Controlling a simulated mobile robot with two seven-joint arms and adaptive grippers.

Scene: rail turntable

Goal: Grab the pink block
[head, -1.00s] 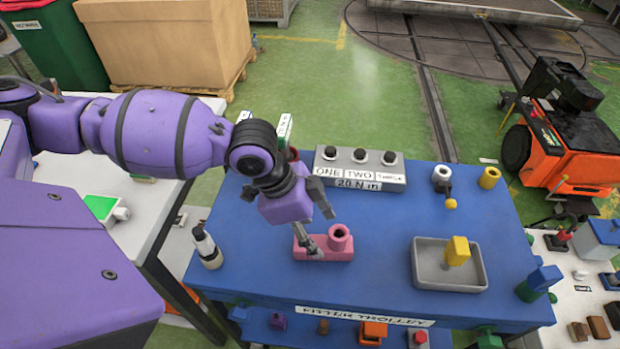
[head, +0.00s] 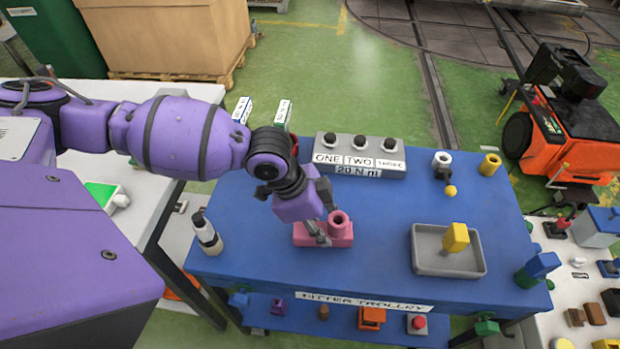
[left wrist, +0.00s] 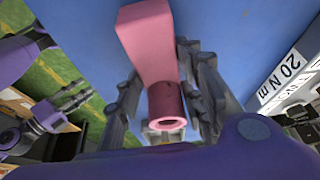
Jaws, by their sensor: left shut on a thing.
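The pink block (head: 340,236) is a flat bar with a hollow round boss at its right end. In the head view it sits on the blue trolley top (head: 385,215), left of the grey tray. My left gripper (head: 320,237) points down at it and is shut on it. In the left wrist view the pink block (left wrist: 148,42) lies between my left fingers (left wrist: 163,95), with the boss opening toward the camera. Part of the block is hidden by the fingers in the head view. My right gripper (left wrist: 76,99) shows small at the left of the wrist view; its jaw state is unclear.
A grey tray (head: 422,265) with a yellow piece stands at the right. A grey box with knobs (head: 365,171) is behind. A white-and-black bottle (head: 207,236) stands at the left edge.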

